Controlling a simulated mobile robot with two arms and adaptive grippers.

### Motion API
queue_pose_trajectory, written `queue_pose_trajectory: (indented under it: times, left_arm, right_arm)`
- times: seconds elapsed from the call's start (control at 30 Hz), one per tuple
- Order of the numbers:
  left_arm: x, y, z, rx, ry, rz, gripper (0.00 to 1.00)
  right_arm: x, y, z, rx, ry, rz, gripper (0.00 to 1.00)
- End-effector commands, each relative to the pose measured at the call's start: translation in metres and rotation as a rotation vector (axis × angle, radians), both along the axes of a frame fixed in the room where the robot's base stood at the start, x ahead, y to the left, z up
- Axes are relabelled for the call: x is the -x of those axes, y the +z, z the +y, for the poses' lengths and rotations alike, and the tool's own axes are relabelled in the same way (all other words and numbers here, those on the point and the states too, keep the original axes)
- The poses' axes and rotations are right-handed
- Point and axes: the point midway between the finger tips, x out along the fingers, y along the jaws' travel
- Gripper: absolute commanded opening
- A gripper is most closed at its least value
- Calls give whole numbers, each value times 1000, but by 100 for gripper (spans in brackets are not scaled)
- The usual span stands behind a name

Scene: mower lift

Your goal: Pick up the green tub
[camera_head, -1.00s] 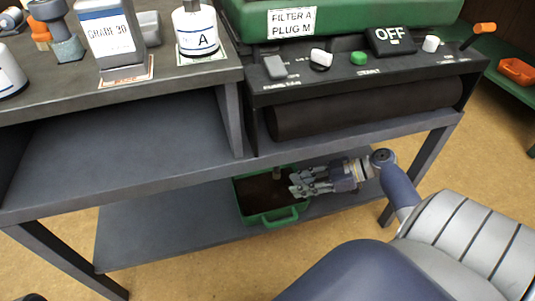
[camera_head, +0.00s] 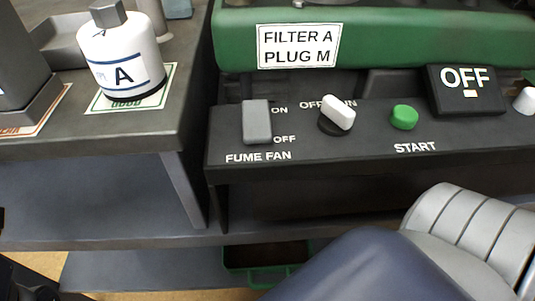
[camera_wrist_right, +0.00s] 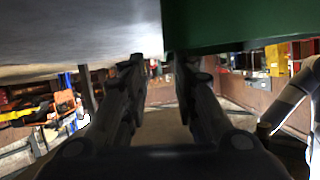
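The green tub (camera_head: 268,266) is on the lower shelf under the bench in the head view. Its rim, dark inside and front handle show, low in the picture, and my right arm covers part of its right side. My right gripper (camera_wrist_right: 163,70) shows in the right wrist view with its two dark fingers apart and a gap between them. A large dark green surface (camera_wrist_right: 235,22) is close above the right finger; I cannot tell whether it is the tub or whether the finger touches it. The right gripper is hidden in the head view. My left gripper is not in view.
A bench with a black control panel (camera_head: 370,140) and a green machine (camera_head: 380,40) stands above the lower shelf (camera_head: 150,270). A white bottle marked A (camera_head: 122,62) stands on the bench top. In the wrist view, a pale grey surface (camera_wrist_right: 75,30) is overhead at left.

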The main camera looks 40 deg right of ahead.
Motion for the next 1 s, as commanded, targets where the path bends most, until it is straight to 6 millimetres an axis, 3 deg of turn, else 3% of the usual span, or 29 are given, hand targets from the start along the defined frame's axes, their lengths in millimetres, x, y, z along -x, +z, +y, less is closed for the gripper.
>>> queue_pose_trajectory:
  times: [0.53,0.83,0.87,0.97,1.0]
  left_arm:
    - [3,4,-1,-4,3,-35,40]
    - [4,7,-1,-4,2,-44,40]
    - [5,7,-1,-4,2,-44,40]
    - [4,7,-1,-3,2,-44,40]
    - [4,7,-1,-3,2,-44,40]
  right_arm:
    - [-21,-23,53,1,2,-2,27]
    - [-24,-25,58,2,0,-1,27]
    - [-24,-25,58,2,0,-1,24]
    - [-24,-25,58,2,0,-1,2]
    - [-24,-25,58,2,0,-1,0]
